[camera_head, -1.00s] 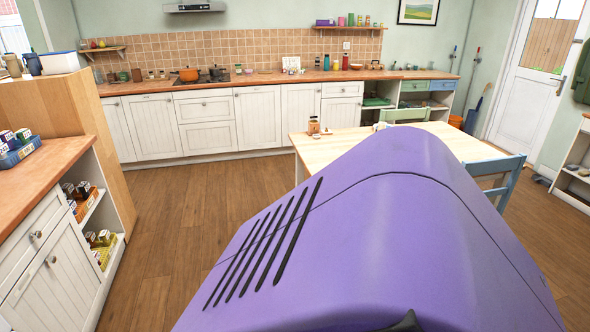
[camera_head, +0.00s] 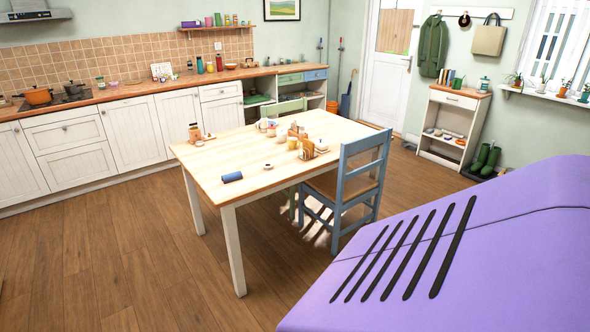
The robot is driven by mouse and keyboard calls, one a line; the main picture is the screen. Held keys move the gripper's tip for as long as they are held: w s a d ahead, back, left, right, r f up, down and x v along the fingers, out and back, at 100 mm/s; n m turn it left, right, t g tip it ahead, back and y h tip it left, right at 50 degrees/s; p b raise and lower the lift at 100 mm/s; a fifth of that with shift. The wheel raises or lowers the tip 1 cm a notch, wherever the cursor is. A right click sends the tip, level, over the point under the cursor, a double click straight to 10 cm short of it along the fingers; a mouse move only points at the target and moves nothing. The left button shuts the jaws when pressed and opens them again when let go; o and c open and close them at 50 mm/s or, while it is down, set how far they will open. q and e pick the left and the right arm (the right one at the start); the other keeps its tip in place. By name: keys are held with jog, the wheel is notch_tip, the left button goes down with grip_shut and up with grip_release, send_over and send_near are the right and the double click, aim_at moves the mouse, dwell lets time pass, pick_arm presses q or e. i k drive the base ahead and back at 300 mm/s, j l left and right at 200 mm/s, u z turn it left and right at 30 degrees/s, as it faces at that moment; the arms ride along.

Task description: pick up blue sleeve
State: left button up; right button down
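A small dark blue cylinder (camera_head: 232,177), which looks like the blue sleeve, lies on its side near the front left edge of the wooden table (camera_head: 207,164). Neither of my grippers shows in the head view. A large purple slotted part, which seems to be my own body, fills the lower right of the view.
A blue chair (camera_head: 345,182) stands at the table's right side. Wooden floor left of the table is clear.

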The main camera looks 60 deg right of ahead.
aim_at(237, 175)
jog(key=z, duration=1.45)
jog(key=i+z, duration=0.1)
jog(key=i, duration=0.25)
